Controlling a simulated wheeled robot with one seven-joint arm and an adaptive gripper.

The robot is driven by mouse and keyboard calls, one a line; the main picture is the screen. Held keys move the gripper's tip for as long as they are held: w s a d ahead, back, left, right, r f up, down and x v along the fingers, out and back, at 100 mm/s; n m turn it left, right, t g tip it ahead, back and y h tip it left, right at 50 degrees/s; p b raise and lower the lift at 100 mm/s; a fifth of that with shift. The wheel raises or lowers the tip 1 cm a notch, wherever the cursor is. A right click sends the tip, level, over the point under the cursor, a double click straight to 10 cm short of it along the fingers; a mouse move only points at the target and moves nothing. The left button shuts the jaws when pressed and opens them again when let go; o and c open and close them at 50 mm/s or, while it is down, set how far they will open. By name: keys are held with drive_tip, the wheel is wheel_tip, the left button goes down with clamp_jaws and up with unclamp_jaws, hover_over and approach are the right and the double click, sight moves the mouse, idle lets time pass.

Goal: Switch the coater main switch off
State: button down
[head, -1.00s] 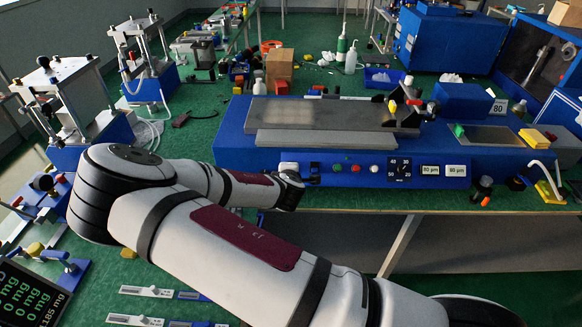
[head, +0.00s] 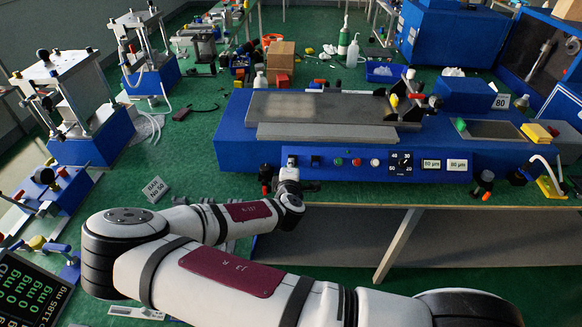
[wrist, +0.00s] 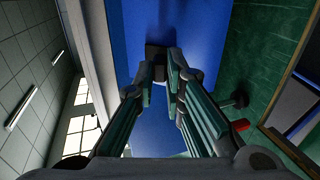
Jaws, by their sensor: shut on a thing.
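The coater (head: 230,150) is a long blue bench machine with a grey plate on top and a row of controls along its front. The main switch (head: 291,160) is at the left end of that row, mostly hidden by my gripper (head: 288,176). In the wrist view the coater's blue face (wrist: 205,30) fills the upper middle. The switch (wrist: 157,55), with a dark base and a pale part, sits between the fingertips of my gripper (wrist: 160,80). The fingers are closed on it. The switch's position cannot be read.
To the right of the switch are a black button (head: 315,161), coloured lamps and a dial (head: 402,165). A small sign (head: 156,189) and lab presses (head: 85,110) stand to the left.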

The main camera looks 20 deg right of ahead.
drive_tip(key=c, duration=1.7)
unclamp_jaws()
drive_tip(key=shift+o, duration=0.2)
drive_tip(key=shift+s, duration=0.1)
drive_tip(key=v, duration=1.1)
drive_tip(key=shift+s, duration=0.35)
drive_tip(key=shift+a, duration=0.15)
